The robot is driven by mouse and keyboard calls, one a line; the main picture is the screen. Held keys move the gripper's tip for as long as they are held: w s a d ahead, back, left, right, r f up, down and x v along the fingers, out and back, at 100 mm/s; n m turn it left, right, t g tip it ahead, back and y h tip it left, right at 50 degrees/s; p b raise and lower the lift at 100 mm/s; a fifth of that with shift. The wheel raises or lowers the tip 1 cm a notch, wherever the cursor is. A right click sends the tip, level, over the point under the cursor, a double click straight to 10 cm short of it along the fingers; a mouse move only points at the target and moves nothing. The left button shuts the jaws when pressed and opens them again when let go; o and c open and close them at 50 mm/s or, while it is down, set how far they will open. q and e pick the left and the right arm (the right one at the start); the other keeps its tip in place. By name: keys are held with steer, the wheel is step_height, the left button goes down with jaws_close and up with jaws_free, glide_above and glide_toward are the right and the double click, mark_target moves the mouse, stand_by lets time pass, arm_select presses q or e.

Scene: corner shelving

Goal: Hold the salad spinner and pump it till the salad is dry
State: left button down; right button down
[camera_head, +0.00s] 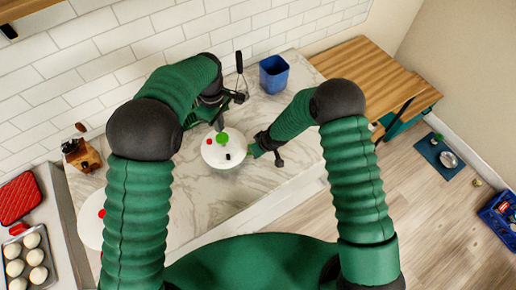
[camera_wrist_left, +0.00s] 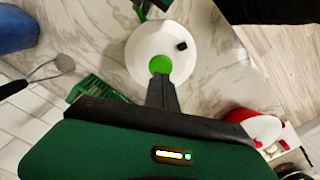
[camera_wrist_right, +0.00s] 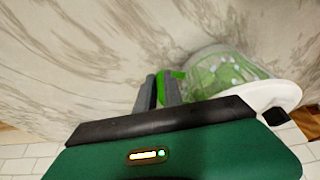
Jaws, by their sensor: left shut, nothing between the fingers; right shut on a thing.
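The salad spinner stands on the marble counter, its white lid (camera_head: 213,155) facing up with a green knob (camera_head: 222,137) and a small black button. In the right wrist view its clear bowl (camera_wrist_right: 222,72) holds green salad. My left gripper (camera_wrist_left: 160,82) is shut and empty, its fingertips right at the green knob; I cannot tell whether they touch it. My right gripper (camera_wrist_right: 160,90) is shut on the spinner's green side handle (camera_wrist_right: 178,75), at the spinner's right in the head view. The fingers hide part of the handle.
A blue bin (camera_head: 273,76) and a wire-headed utensil (camera_head: 239,62) stand behind the spinner. A green basket (camera_wrist_left: 105,88) is close to my left gripper. A coffee grinder (camera_head: 82,156) stands at left. The counter (camera_head: 180,210) in front of the spinner is clear.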

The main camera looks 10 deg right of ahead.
mark_target(221, 137)
arm_select(q)
steer(key=shift+f, duration=1.3)
stand_by(1.4)
steer(key=shift+f, duration=1.1)
stand_by(0.4)
steer(key=shift+f, duration=1.25)
steer(key=shift+r, duration=1.25)
